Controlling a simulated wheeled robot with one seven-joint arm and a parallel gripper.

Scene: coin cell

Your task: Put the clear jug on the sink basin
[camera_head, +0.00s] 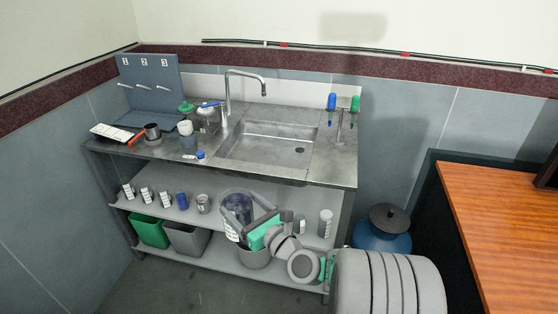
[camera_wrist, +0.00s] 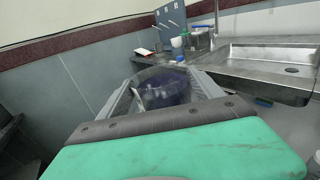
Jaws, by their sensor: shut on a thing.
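The clear jug (camera_head: 236,205) is a see-through vessel with a bluish tint, in front of the bench's middle shelf and below the counter top. My gripper (camera_head: 254,211) is shut on it. In the wrist view, the jug (camera_wrist: 166,86) sits between the two grey fingers (camera_wrist: 164,78); its lower part is hidden behind the gripper body. The sink basin (camera_head: 262,146) is a steel recess in the counter, above and to the right of the jug. It also shows at the right of the wrist view (camera_wrist: 262,60), and looks empty.
A tall faucet (camera_head: 230,95) stands behind the basin. The counter's left side holds a white cup (camera_head: 185,127), a metal cup (camera_head: 152,132) and a clear vessel (camera_head: 209,120). The shelf below holds cups and cans (camera_head: 181,201).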

